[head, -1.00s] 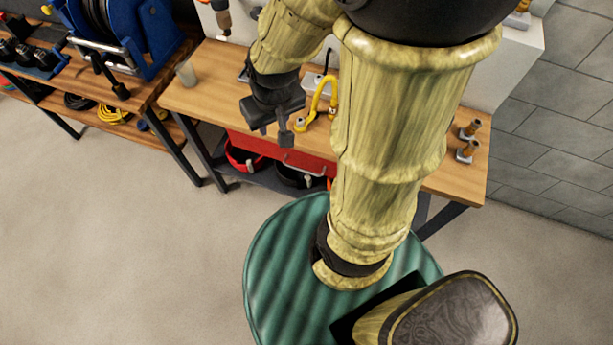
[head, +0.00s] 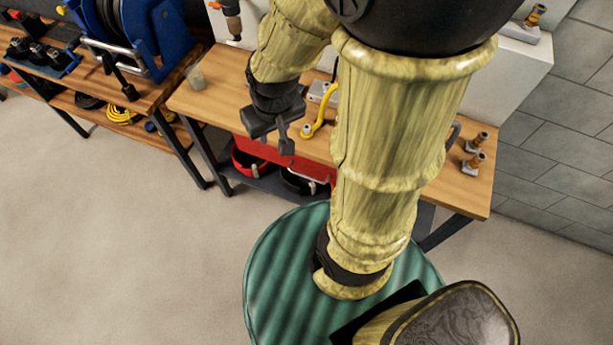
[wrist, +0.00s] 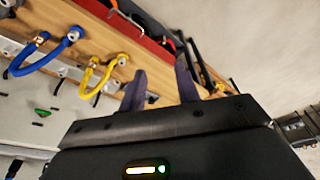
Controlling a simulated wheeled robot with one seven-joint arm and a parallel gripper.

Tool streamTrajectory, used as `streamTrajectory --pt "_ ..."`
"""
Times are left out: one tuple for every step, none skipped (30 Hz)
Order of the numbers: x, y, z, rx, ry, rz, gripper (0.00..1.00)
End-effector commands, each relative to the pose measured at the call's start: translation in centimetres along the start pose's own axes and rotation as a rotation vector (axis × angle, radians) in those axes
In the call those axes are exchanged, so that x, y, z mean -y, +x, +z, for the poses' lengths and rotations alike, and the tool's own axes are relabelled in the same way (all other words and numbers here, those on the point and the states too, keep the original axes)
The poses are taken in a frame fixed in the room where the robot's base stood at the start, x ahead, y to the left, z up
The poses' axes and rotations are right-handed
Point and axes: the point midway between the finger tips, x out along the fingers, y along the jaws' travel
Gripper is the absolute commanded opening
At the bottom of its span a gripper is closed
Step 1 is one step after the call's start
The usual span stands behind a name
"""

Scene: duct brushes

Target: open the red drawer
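The red drawer (head: 312,167) sits under the front edge of the wooden workbench. It appears shut. In the wrist view a red strip of the drawer (wrist: 152,42) shows beyond the bench edge at the top. My gripper (head: 272,136) is above and in front of the bench's front edge, apart from the drawer. In the wrist view its two dark fingers (wrist: 160,90) stand apart with nothing between them.
The wooden bench top (head: 220,95) holds a yellow hooked piece (head: 318,122), a translucent cup (head: 196,77) and brass fittings (head: 475,152). A red bucket (head: 246,160) stands on the shelf below. A second bench (head: 150,93) is at left. The floor (head: 120,240) in front is clear.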

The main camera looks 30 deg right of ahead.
Motion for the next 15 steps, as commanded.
streamTrajectory --pt "0.1 0.5 0.0 0.013 -0.024 0.001 0.32" --pt "0.2 0.9 -0.1 0.024 -0.046 0.001 0.32" --pt "0.3 1.5 -0.1 0.046 -0.087 0.003 0.32" --pt "0.5 2.1 -0.1 0.065 -0.125 0.004 0.32" --pt "0.6 2.8 -0.1 0.088 -0.170 0.005 0.32" --pt "0.8 3.8 -0.1 0.125 -0.243 0.006 0.32" --pt "1.0 4.7 -0.1 0.156 -0.303 0.007 0.32" --pt "1.2 5.6 -0.1 0.188 -0.370 0.007 0.32" --pt "1.4 6.9 -0.1 0.236 -0.463 0.005 0.32" --pt "1.5 7.9 -0.1 0.274 -0.538 0.004 0.32" --pt "1.7 8.9 -0.1 0.312 -0.611 0.002 0.32" --pt "1.9 10.2 -0.1 0.363 -0.710 -0.002 0.32" --pt "2.0 11.1 -0.1 0.402 -0.784 -0.006 0.32" --pt "2.1 12.1 0.0 0.442 -0.855 -0.011 0.32" --pt "2.2 13.4 0.0 0.495 -0.951 -0.018 0.32"
